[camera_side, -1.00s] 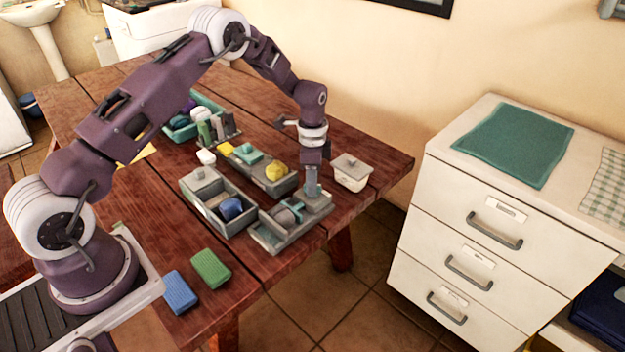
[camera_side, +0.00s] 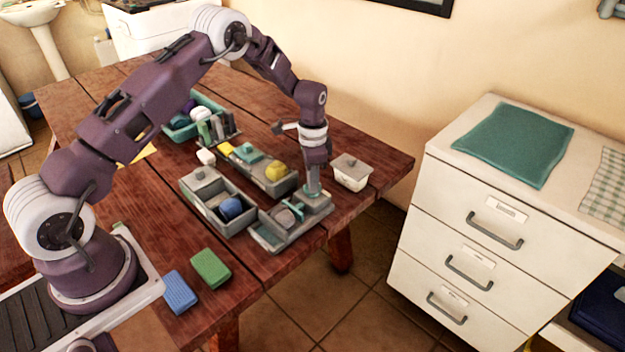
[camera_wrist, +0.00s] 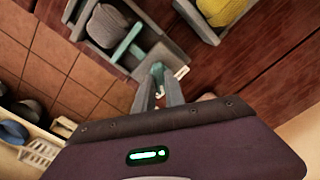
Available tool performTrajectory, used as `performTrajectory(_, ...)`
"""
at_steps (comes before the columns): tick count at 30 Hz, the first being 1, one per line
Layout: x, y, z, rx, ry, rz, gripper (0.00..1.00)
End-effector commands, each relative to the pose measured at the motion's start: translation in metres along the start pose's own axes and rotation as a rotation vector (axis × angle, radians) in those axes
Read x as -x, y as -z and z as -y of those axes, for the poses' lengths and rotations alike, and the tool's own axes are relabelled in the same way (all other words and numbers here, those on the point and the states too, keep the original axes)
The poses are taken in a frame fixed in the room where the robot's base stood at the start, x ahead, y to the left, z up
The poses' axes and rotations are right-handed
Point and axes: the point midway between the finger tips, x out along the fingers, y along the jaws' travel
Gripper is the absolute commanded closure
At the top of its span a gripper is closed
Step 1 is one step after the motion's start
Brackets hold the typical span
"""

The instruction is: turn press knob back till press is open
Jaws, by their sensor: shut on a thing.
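The press is a grey tray-like frame (camera_side: 268,236) near the table's right edge. A teal bar (camera_side: 295,211) crosses it, and a rounded grey piece (camera_side: 285,218) lies beside the bar. In the wrist view the bar (camera_wrist: 127,43) and grey piece (camera_wrist: 106,27) lie close together; I cannot tell whether they touch. The teal press knob (camera_wrist: 158,73) stands at the end of the press nearest my gripper. My gripper (camera_side: 312,188) points down over this end, its fingers (camera_wrist: 160,88) shut on the knob and partly hiding it.
A grey divided box (camera_side: 222,222) with a blue lump stands left of the press. A grey tray (camera_side: 262,182) with yellow and teal pieces lies behind. A lidded white tub (camera_side: 351,174) stands close right of my gripper. Green (camera_side: 211,269) and blue (camera_side: 179,292) blocks lie in front.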

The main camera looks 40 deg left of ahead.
Motion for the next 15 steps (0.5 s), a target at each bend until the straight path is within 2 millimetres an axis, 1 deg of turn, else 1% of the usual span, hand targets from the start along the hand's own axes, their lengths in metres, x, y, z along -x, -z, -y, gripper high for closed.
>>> performTrajectory(15, 0.0007, 0.0001, -0.0004, 0.488, 0.000, 0.000, 1.00)
